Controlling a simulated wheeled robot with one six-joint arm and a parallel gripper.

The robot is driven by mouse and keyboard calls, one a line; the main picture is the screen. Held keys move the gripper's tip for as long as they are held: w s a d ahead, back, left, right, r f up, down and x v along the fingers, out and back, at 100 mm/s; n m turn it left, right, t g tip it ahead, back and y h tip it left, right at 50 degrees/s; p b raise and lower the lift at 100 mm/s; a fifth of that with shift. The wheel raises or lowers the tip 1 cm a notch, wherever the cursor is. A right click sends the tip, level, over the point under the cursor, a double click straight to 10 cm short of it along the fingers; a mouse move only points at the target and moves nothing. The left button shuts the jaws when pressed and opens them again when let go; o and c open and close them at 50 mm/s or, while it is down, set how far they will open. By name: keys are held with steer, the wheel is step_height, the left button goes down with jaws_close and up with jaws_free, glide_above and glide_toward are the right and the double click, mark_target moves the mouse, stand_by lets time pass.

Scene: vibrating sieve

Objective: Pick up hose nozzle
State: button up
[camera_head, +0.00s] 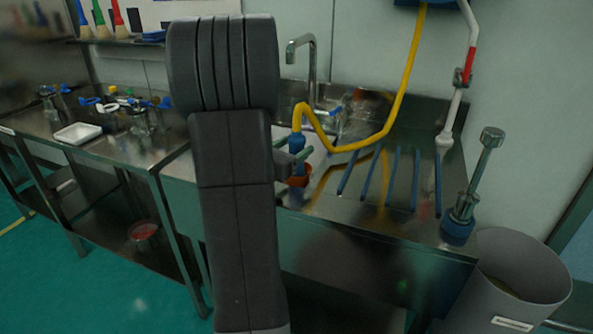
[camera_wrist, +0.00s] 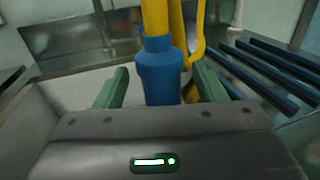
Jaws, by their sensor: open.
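The hose nozzle (camera_head: 297,143) is a blue piece on the end of a yellow hose (camera_head: 407,80). It stands roughly upright at the sink, above a red-orange part (camera_head: 300,181). In the wrist view the blue nozzle (camera_wrist: 162,75) is between the two green fingers of my gripper (camera_wrist: 160,87). The fingers are open, with a visible gap on each side of the nozzle. My gripper (camera_head: 291,150) is partly hidden behind my own arm in the head view. The nozzle's lower end is hidden by the gripper body in the wrist view.
Blue bars (camera_head: 392,178) lie on the steel drainboard (camera_head: 345,213) to the right. A tap (camera_head: 312,65) stands behind. A metal fitting with a blue base (camera_head: 458,229) is at the right edge, beside a grey bin (camera_head: 515,285). A steel table (camera_head: 110,150) is at left.

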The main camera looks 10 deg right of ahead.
steer(key=x, duration=0.3)
steer(key=shift+w+d+r, duration=0.15)
steer(key=shift+w+d, duration=0.05)
steer(key=shift+d, duration=0.05)
steer(key=c, duration=1)
steer(key=shift+c, duration=0.2)
steer(key=shift+r, duration=0.15)
step_height(320, 180, up, 18)
steer(key=p, duration=0.2)
steer(key=shift+p, duration=0.35)
